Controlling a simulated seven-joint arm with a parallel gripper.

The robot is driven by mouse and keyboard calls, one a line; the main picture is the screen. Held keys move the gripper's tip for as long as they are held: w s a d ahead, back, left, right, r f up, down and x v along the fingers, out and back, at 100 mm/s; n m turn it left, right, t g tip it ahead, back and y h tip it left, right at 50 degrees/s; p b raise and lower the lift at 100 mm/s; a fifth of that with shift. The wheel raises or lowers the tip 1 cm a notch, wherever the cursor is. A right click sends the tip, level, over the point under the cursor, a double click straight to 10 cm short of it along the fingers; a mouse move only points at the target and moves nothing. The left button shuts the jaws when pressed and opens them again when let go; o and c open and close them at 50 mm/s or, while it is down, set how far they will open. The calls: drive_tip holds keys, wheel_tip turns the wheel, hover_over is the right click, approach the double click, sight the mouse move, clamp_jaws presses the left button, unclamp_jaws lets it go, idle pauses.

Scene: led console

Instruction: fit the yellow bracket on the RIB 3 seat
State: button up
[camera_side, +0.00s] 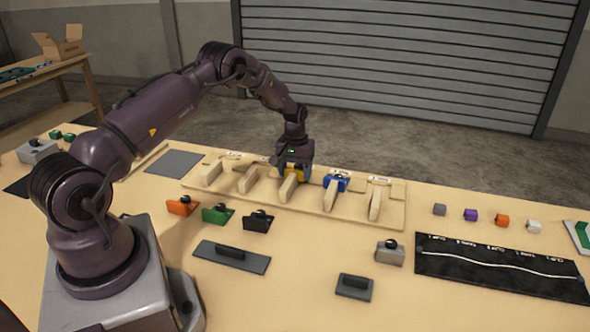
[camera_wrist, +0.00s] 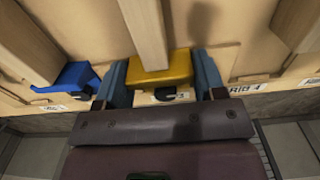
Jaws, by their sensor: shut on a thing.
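My gripper (camera_side: 292,174) is at the back end of the middle wooden rib (camera_side: 288,189) on the board. In the wrist view my gripper (camera_wrist: 162,80) has its two blue fingers on either side of the yellow bracket (camera_wrist: 165,70) and is shut on it. The bracket is at the end of a rib (camera_wrist: 145,35), whose label is partly hidden but shows a 3. The bracket (camera_side: 296,170) is mostly hidden by my gripper in the side view. I cannot tell whether it is fully down on the seat.
A blue bracket (camera_side: 337,183) sits on the neighbouring rib to the right; it shows at left in the wrist view (camera_wrist: 72,77). Orange (camera_side: 182,206), green (camera_side: 217,214) and black (camera_side: 258,221) brackets lie in front of the board.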

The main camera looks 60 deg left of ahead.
drive_tip(key=shift+f, duration=0.35)
idle(0.3)
drive_tip(key=o, duration=1)
drive_tip(key=shift+o, duration=0.2)
wheel_tip(320, 180, up, 13)
